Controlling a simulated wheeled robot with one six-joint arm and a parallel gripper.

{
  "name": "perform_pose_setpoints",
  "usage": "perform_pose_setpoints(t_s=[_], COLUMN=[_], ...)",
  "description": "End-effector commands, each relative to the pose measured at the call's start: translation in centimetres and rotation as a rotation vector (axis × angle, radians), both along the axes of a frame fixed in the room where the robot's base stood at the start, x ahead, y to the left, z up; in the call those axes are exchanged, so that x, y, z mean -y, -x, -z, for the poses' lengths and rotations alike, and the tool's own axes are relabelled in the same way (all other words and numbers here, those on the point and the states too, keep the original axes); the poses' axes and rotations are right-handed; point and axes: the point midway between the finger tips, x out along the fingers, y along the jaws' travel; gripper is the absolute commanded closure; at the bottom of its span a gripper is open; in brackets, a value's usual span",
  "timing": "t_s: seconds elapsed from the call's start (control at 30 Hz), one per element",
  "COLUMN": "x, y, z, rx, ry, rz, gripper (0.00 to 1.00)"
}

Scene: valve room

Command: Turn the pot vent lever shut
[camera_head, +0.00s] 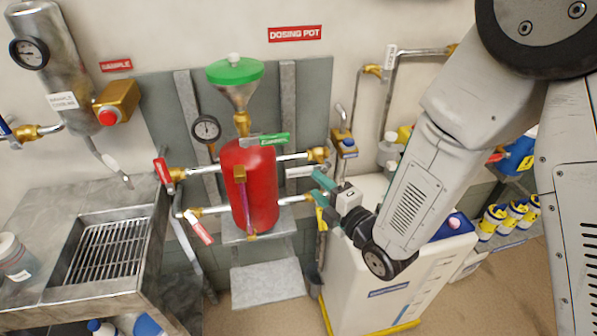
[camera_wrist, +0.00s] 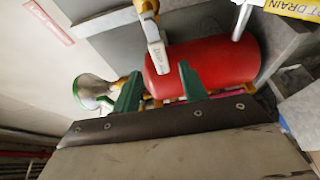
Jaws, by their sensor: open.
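The dosing pot (camera_head: 250,185) is a red upright cylinder under a green-rimmed funnel (camera_head: 235,72); it also shows in the wrist view (camera_wrist: 215,65). The vent lever, a white-sleeved handle with partly readable "ENT" lettering (camera_wrist: 156,55), hangs from a brass valve (camera_wrist: 148,8) in the wrist view. In the head view a white handle (camera_head: 300,172) beside the pot's right side appears to be it. My gripper (camera_head: 317,188) is open right of the pot. In the wrist view its green fingers (camera_wrist: 160,72) straddle the lever's end in the picture; contact cannot be told.
A red lever (camera_head: 163,171), a red-white lever (camera_head: 200,230) and a green lever (camera_head: 265,140) are around the pot. A white cabinet (camera_head: 395,290) stands below my arm. A steel sink grate (camera_head: 105,250) is at left. A gauge (camera_head: 206,129) sits behind the pot.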

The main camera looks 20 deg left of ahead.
Motion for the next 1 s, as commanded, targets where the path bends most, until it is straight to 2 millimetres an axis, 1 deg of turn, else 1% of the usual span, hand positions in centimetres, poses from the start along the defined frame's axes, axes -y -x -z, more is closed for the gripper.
perform_pose_setpoints(t_s=[0.07,0.17,0.4,0.53,0.7,0.93,0.97,1.0], x=[-0.6,-1.4,-4.5,-5.8,-6.6,-6.7,-6.7,-6.7], y=[0.4,-0.1,-2.4,-3.4,-4.0,-4.1,-4.1,-4.1], z=[0.2,0.2,0.1,0.2,0.1,0.1,0.1,0.1], rx=[0.022,0.035,0.033,0.031,0.031,0.03,0.03,0.03], ry=[-0.007,-0.011,-0.012,-0.011,-0.011,-0.01,-0.01,-0.01], rz=[-0.014,-0.017,-0.017,-0.015,-0.014,-0.014,-0.014,-0.014], gripper=[0.57,0.57,0.57,0.57,0.57,0.57,0.6,0.71])
